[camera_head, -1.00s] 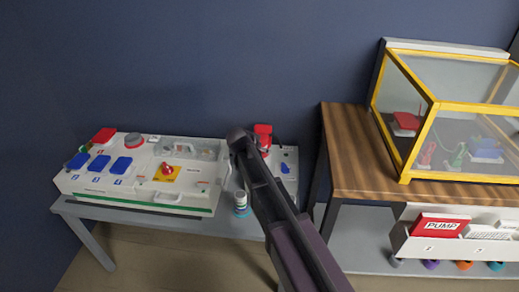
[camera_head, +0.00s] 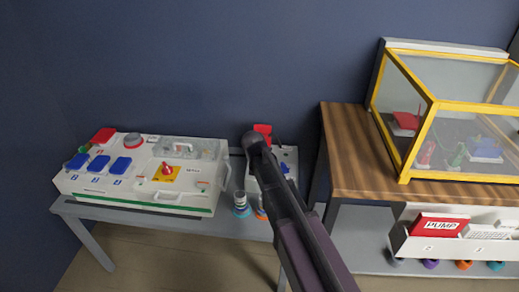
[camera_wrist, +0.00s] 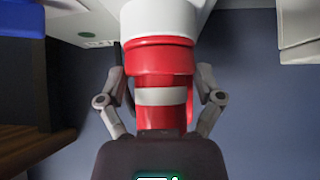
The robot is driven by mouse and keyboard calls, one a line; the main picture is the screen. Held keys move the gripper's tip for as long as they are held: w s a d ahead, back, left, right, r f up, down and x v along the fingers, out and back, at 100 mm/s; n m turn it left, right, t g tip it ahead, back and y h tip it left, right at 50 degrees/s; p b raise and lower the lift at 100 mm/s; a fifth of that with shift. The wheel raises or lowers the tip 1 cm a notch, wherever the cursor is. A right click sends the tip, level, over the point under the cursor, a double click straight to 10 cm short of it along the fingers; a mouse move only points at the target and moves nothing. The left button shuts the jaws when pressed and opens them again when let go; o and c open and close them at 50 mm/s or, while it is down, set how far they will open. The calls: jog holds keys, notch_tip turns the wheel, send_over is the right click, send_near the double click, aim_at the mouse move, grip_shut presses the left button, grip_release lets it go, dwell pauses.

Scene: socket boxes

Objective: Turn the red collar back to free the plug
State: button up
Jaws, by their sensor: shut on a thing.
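In the wrist view, the red collar (camera_wrist: 160,56) sits against a white round socket part (camera_wrist: 158,18). A red plug body with a pale band (camera_wrist: 160,120) runs from the collar toward my palm. My gripper (camera_wrist: 161,76) has a finger on each side and is shut on the red collar; the exact fingertip contact is partly hidden. In the head view, my arm covers the gripper and the collar. A red flap (camera_head: 263,129) shows behind it, above a small white socket box (camera_head: 287,155).
A larger white panel (camera_head: 105,193) with blue covers and a red knob (camera_head: 166,169) stands left on the grey table (camera_head: 90,240). Small ringed pieces (camera_head: 241,204) stand near its front edge. At right are a wooden bench (camera_head: 350,150) and a yellow-framed clear case (camera_head: 428,130).

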jog(key=n+y, duration=0.3)
jog(key=shift+d+n, duration=0.25)
jog(key=shift+n, duration=0.05)
jog(key=shift+w+n+g+y, duration=0.1)
jog(key=shift+n+g+y, duration=0.5)
jog(key=shift+n+y, duration=1)
jog(key=shift+n, duration=0.5)
jog(key=o, duration=0.9)
jog(key=shift+m+h, duration=0.8)
jog(key=shift+m, duration=0.2)
